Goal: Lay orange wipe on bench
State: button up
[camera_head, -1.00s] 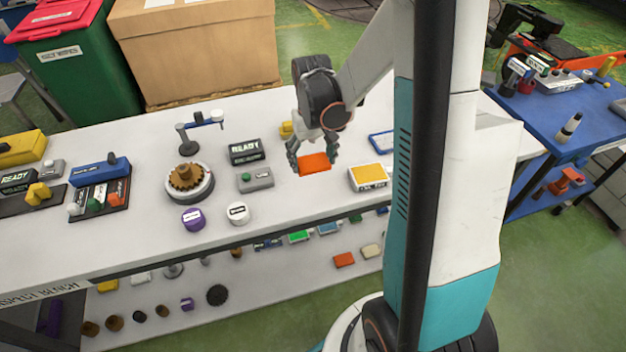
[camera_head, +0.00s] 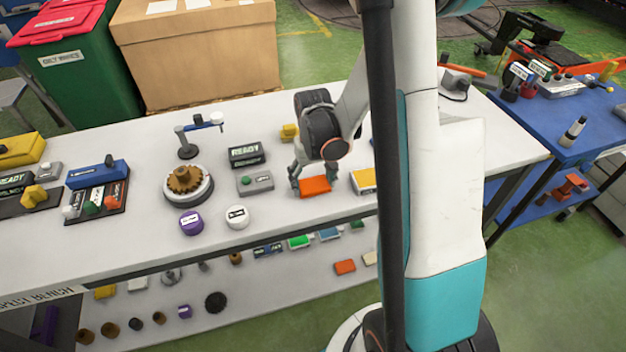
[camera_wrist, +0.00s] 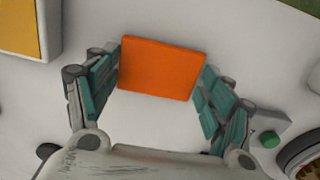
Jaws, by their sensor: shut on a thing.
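The orange wipe (camera_head: 315,187) is a flat rectangle over the white bench (camera_head: 120,250), left of a yellow-topped white box. My gripper (camera_head: 312,184) is shut on the orange wipe. In the wrist view the orange wipe (camera_wrist: 160,68) spans between the two teal-padded fingers of my gripper (camera_wrist: 160,82). The wipe is at bench-top level or just above it. I cannot tell whether its underside touches the surface.
The yellow-topped box (camera_head: 364,181) is close on the right, partly behind my column. A grey button box (camera_head: 255,183), a READY sign (camera_head: 246,154) and a gear turntable (camera_head: 187,184) stand to the left. Bare bench lies in front of the wipe.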

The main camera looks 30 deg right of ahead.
aim_at(313, 184)
jog(key=o, duration=0.9)
jog(key=shift+f, duration=0.1)
notch_tip(313, 184, up, 12)
jog(key=p, duration=0.3)
jog(key=shift+p, duration=0.35)
